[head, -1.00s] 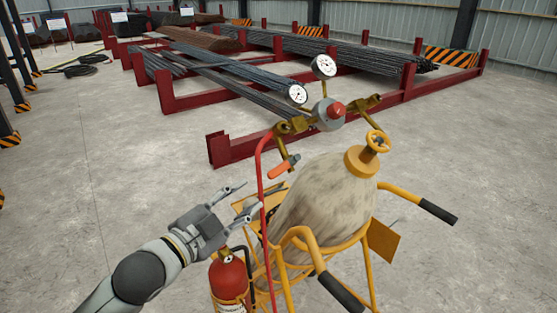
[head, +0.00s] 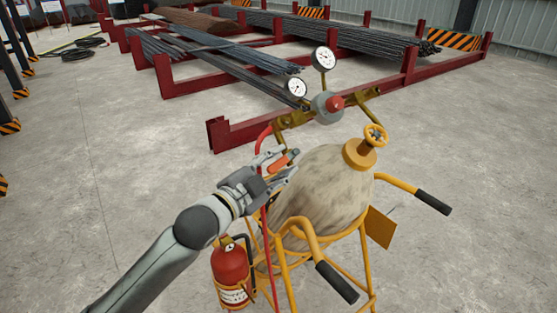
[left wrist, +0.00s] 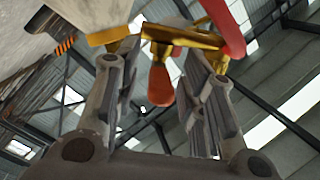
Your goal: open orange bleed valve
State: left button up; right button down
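The orange bleed valve lever (head: 279,161) hangs from the brass fittings at the left of the regulator on a gas cylinder (head: 318,190). My left gripper (head: 284,166) is at the lever, with its fingers on either side of it. In the left wrist view the lever (left wrist: 161,85) hangs between the two open fingers (left wrist: 163,65), with a gap visible on each side. The brass fitting (left wrist: 180,36) crosses beyond the fingertips. My right gripper is not in view.
The red hose (head: 264,205) runs down close beside my left gripper. A fire extinguisher (head: 231,270) hangs on the yellow cart (head: 302,236).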

pick_arm(q)
jog(key=shift+w+d, duration=0.2)
grip_shut()
dwell(0.4)
